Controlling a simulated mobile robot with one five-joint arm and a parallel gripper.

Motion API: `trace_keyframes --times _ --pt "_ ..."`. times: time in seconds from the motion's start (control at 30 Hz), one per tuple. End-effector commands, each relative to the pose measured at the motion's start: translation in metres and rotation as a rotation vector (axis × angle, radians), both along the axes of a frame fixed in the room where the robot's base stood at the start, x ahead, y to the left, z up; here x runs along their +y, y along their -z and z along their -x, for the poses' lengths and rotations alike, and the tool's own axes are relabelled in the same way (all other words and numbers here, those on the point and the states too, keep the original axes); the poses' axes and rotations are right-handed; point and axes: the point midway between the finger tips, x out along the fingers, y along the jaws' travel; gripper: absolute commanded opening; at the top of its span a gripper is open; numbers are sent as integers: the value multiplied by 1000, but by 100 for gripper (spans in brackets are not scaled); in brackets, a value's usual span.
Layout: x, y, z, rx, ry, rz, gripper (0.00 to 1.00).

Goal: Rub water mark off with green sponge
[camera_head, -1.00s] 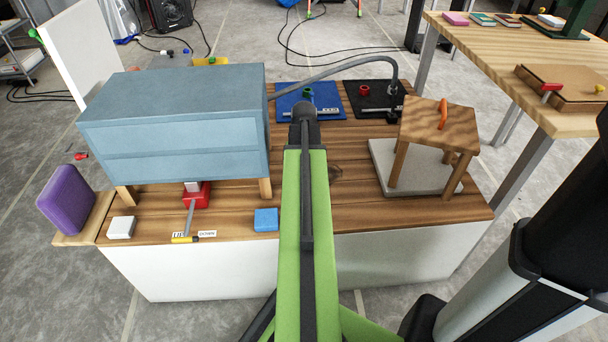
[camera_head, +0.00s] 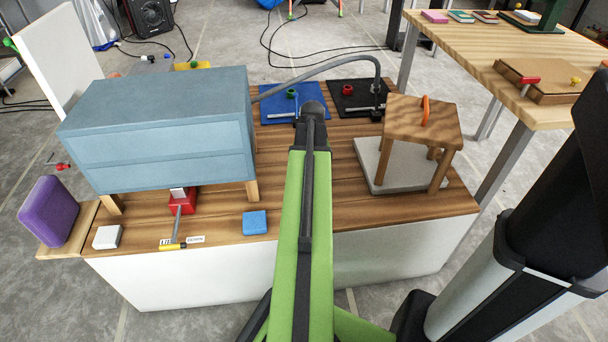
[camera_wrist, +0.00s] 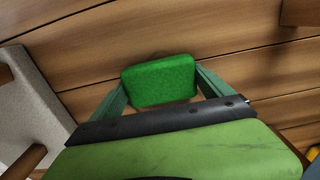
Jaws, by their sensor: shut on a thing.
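The green sponge (camera_wrist: 158,80) is a bright green block between the two fingers of my gripper (camera_wrist: 160,88) in the wrist view. The gripper is shut on it, over the brown plank tabletop (camera_wrist: 90,50). I cannot tell whether the sponge touches the wood. A faint dark patch borders the sponge's far edge; whether it is the water mark or a shadow I cannot tell. In the head view my green arm hides the gripper, the sponge and the wood beneath.
A blue-grey cabinet (camera_head: 160,130) stands on the left of the table, and a small wooden stool (camera_head: 423,118) on a grey slab on the right. A blue block (camera_head: 255,222) lies near the front edge. Blue (camera_head: 290,104) and black (camera_head: 358,98) mats lie at the back.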

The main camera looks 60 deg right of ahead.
Motion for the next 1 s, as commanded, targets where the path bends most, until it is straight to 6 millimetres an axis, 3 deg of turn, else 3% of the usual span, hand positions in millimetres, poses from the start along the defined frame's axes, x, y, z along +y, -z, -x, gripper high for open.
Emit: trace_keyframes --times 1.0 --pt "-33 0 46 2 3 1 45"
